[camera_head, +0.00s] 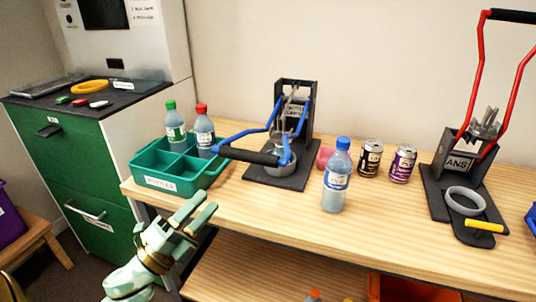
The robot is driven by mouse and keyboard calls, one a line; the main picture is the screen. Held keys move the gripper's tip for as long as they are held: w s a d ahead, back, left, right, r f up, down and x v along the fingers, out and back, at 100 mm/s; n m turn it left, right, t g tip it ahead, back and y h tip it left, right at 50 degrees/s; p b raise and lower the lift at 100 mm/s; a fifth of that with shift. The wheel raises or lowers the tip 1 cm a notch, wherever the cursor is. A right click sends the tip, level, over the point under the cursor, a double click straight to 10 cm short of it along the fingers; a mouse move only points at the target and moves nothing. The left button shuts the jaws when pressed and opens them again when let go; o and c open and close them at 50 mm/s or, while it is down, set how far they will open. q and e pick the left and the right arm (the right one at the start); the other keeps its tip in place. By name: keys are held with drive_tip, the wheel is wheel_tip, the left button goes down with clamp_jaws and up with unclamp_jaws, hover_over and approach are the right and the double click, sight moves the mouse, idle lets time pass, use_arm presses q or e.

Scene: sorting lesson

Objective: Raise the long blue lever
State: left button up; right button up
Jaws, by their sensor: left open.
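The long blue lever (236,136) belongs to a black press (296,118) standing near the wall at the middle of the table. The lever is down, and its black grip (248,155) reaches forward and left, low over the press base. My left gripper (205,203) is open and empty, in front of the table edge, below and left of the grip and apart from it. My right gripper is not in view.
A green divided tray (160,184) with two bottles stands left of the press. A blue-capped bottle (337,178) and two cans (370,158) stand to its right. A second press with a raised red lever (480,60) stands far right.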

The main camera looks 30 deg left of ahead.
sight(246, 159)
use_arm(q)
drive_tip(key=x, duration=1.6)
drive_tip(key=shift+w+a+p, duration=0.1)
drive_tip(key=shift+p, duration=0.3)
clamp_jaws()
